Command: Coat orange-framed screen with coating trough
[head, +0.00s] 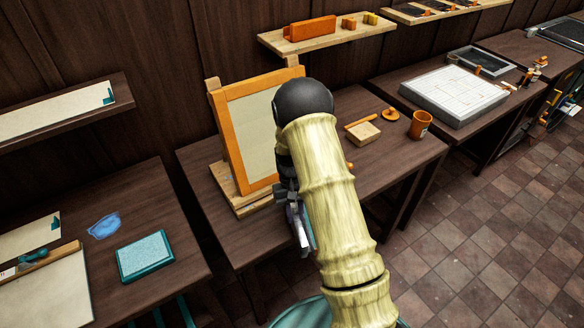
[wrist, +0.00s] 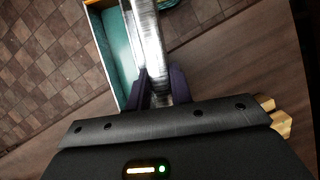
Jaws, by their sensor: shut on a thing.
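The orange-framed screen (head: 223,135) stands upright, leaning slightly back, on a wooden stand (head: 238,200) on the middle table. Its pale mesh (head: 250,130) faces the room; my arm hides part of its right side. My gripper (head: 290,205) is in front of the screen's lower right, apart from the frame as far as I can see. In the wrist view my gripper (wrist: 160,78) is shut on a silvery metal bar, which I take as the coating trough (wrist: 147,30). A teal surface with a pale and orange edge shows beside it. The trough (head: 301,228) is mostly hidden in the head view.
A wooden block (head: 364,133) and an orange cup (head: 420,124) stand right of the screen. A shelf (head: 330,38) holding an orange block (head: 310,27) hangs behind. The left table (head: 165,215) holds a teal pad (head: 144,256). Tiled floor lies open at right.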

